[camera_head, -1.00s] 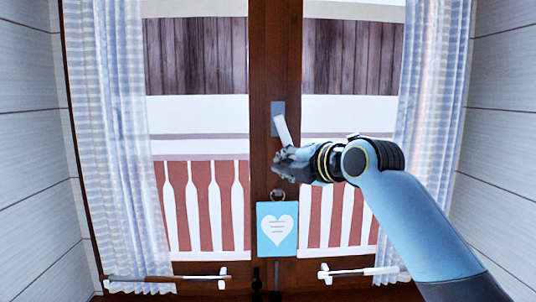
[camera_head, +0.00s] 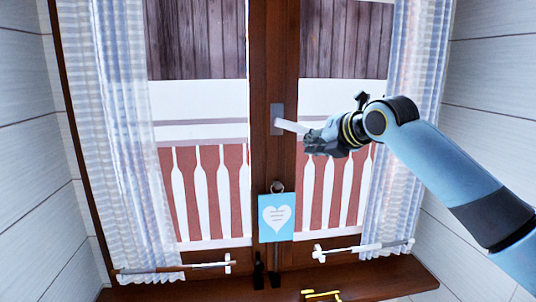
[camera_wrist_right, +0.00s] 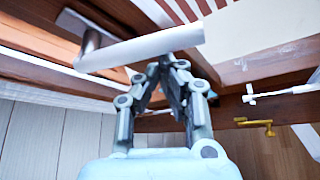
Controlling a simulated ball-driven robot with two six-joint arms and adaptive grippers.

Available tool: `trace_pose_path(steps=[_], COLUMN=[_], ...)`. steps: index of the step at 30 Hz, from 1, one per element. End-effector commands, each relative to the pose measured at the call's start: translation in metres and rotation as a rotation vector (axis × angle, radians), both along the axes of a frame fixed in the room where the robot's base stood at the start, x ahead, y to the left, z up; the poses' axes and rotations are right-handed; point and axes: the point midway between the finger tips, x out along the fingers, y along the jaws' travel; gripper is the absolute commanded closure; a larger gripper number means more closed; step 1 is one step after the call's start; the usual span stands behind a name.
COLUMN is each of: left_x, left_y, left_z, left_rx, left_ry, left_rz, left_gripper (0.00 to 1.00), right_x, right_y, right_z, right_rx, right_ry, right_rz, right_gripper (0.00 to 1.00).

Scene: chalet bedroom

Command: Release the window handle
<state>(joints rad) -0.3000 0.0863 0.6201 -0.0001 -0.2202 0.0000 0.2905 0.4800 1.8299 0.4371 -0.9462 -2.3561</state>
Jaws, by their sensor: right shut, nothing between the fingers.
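The white window handle (camera_head: 291,126) sits on a grey plate (camera_head: 277,117) on the brown middle post of the window. Its lever points right, close to level, tilted slightly down. It also shows as a white bar in the right wrist view (camera_wrist_right: 140,48). My right gripper (camera_head: 314,143) is at the free end of the lever in the head view. In the wrist view its fingers (camera_wrist_right: 165,68) are shut with nothing between them, just beside the bar. I cannot tell whether they touch it. My left gripper is out of view.
A blue card with a white heart (camera_head: 276,216) hangs below the handle. Sheer curtains hang at the left (camera_head: 120,130) and right (camera_head: 415,100). Curtain rods (camera_head: 365,248) cross low on the panes. A yellow crank-like piece (camera_head: 320,295) is on the sill.

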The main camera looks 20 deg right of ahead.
Motion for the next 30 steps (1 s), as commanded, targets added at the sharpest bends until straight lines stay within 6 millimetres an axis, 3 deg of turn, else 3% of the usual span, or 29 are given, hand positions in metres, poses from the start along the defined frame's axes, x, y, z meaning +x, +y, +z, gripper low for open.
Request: trace_pose_path(steps=[5, 30], left_x=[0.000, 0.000], left_y=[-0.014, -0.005], left_z=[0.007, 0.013], left_rx=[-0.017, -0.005], left_ry=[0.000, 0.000], left_rz=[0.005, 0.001], left_gripper=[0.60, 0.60], right_x=[-0.001, -0.002], right_y=[-0.004, -0.008], right_z=[0.011, 0.020], right_rx=[0.000, 0.001], right_ry=[-0.001, -0.001], right_rz=[0.000, 0.000], right_gripper=[1.00, 1.00])
